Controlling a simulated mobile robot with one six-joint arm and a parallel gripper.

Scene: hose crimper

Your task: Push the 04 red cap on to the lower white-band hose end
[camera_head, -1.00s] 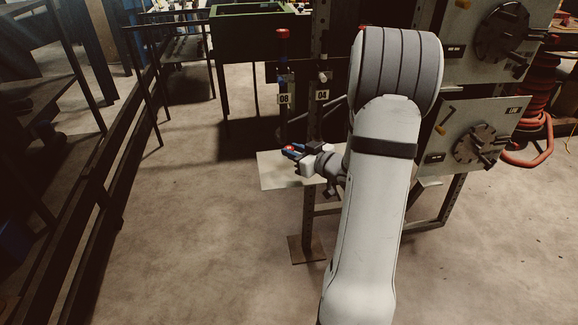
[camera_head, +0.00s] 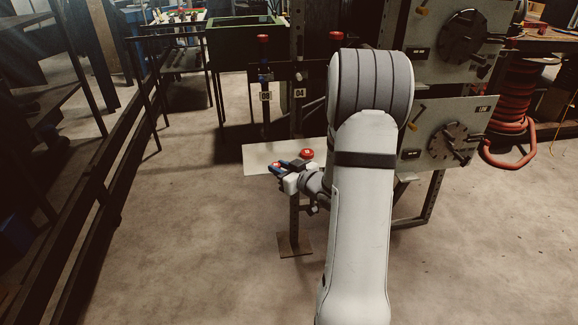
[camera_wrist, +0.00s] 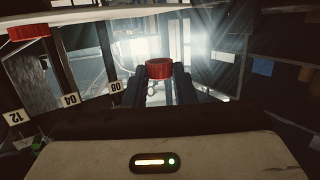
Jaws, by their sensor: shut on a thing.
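My gripper (camera_head: 280,165) is shut on a red cap (camera_wrist: 159,68), which sits between the two dark fingertips in the wrist view. In the head view this cap shows as a small red spot at the fingers, over the pale plate. The number on the held cap is not readable. I cannot make out the lower white-band hose end in either current view. The held cap touches no hose end that I can see.
Another red cap (camera_head: 307,154) is close right of my gripper by the pale plate (camera_head: 256,153). A red-topped post (camera_head: 263,38) stands above the 08 label (camera_head: 265,96). Panels with round dials (camera_head: 452,143) stand at the right.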

